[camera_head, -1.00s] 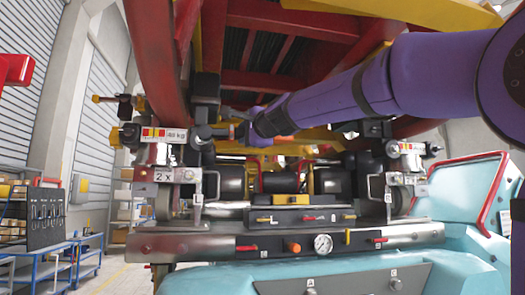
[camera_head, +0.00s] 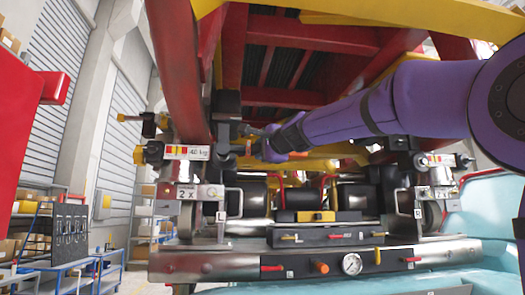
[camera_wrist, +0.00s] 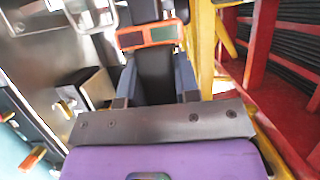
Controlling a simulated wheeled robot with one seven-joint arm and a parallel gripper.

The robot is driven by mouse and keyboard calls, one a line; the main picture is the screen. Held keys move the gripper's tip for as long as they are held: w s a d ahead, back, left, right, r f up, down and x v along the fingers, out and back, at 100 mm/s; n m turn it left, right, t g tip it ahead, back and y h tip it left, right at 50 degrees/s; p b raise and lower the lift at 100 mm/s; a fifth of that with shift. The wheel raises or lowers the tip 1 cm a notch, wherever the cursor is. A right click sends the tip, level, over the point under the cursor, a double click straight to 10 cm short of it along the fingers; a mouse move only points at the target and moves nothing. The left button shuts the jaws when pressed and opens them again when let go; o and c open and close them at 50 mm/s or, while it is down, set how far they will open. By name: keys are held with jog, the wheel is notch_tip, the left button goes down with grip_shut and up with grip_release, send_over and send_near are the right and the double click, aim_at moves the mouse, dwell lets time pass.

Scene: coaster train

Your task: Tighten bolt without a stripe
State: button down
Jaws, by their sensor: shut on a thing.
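My purple gripper (camera_head: 266,143) is by the left side of the train's undercarriage, just right of a dark vertical block (camera_head: 227,106). In the wrist view my gripper (camera_wrist: 153,92) has its two fingers on either side of a dark tool (camera_wrist: 154,68). In the head view an orange piece (camera_head: 298,155) shows beside the gripper, probably part of this tool. Yellow-ended bolt-like fittings (camera_head: 138,155) stick out at the left. I cannot tell which bolt lacks a stripe, nor whether the tool touches one.
A red beam (camera_head: 182,70) runs down close left of my gripper. A grey bench with a pressure gauge (camera_head: 352,264) and small levers lies below. A pale blue body (camera_head: 490,215) is at the right. A blue cart (camera_head: 62,272) and shelves stand at the far left.

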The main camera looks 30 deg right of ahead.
jog(key=shift+w+d+r, duration=0.1)
jog(key=shift+w+d, duration=0.15)
jog(key=shift+w, duration=0.35)
jog(key=shift+w+d+f, duration=0.1)
jog(key=shift+w+d, duration=0.1)
jog(key=shift+w, duration=0.45)
jog(key=shift+w+d+r, duration=0.1)
jog(key=shift+w+d, duration=0.15)
jog(key=shift+w, duration=0.35)
dwell(3.5)
jog(key=shift+s, duration=0.15)
dwell(0.3)
jog(key=shift+s+a, duration=0.25)
jog(key=shift+s, duration=0.4)
jog(key=shift+s+a, duration=0.25)
jog(key=shift+s, duration=0.45)
jog(key=shift+s+a, duration=0.25)
jog(key=shift+s, duration=0.4)
